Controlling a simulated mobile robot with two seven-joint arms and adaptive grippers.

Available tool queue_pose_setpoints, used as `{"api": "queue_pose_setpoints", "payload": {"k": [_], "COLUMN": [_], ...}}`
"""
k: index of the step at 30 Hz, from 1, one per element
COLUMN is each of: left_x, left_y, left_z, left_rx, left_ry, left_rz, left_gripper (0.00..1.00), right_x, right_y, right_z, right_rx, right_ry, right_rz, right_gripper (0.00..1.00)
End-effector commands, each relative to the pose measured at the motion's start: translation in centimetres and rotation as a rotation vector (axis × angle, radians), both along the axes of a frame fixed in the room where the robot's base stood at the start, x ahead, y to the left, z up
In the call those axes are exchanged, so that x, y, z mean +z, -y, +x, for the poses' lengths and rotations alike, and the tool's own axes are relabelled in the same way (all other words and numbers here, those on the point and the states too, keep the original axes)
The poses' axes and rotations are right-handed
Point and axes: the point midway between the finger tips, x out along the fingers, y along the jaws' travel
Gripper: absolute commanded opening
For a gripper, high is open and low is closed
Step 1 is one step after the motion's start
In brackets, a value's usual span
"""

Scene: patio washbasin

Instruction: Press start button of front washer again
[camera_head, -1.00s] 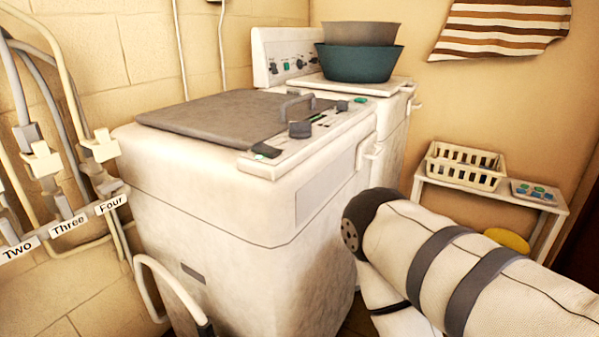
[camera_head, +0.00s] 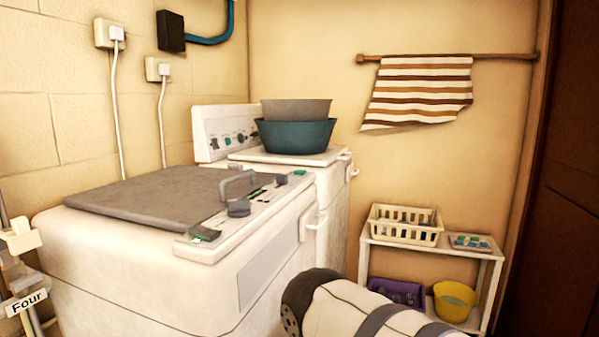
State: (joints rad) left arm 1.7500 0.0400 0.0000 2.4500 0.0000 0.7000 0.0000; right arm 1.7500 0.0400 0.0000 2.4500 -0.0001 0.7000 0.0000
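The front washer (camera_head: 265,282) is a white machine with a closed grey lid (camera_head: 150,197) and a grey lid handle. Its control panel (camera_head: 219,243) runs along the right edge of the top, with dark knobs and green buttons; I cannot tell which button is start. A second washer (camera_head: 330,195) stands behind it, with its own upright panel (camera_head: 223,135). One of my arms shows at the bottom, right of the front washer and apart from its panel.
A grey basin sits in a teal basin (camera_head: 297,137) on the back washer. A white shelf (camera_head: 430,257) at right holds a white basket (camera_head: 405,224), a tray, a purple crate (camera_head: 397,291) and a yellow bucket (camera_head: 454,301). A striped towel (camera_head: 418,92) hangs on the wall. Pipes stand at left.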

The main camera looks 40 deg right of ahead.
Motion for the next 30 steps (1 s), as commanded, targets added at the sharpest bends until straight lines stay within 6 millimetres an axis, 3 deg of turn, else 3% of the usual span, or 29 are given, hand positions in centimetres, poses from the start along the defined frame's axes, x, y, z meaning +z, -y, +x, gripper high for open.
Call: {"api": "queue_pose_setpoints", "payload": {"k": [1,3,30], "left_x": [0.00,0.00,0.00], "left_y": [0.00,0.00,0.00], "left_z": [0.00,0.00,0.00], "left_rx": [0.000,0.000,0.000], "left_ry": [0.000,0.000,0.000], "left_rz": [0.000,0.000,0.000], "left_gripper": [0.63,0.63,0.63], "right_x": [0.00,0.00,0.00], "right_y": [0.00,0.00,0.00], "right_z": [0.00,0.00,0.00], "right_rx": [0.000,0.000,0.000], "right_ry": [0.000,0.000,0.000], "right_rz": [0.000,0.000,0.000], "right_gripper": [0.11,0.00,0.00]}}
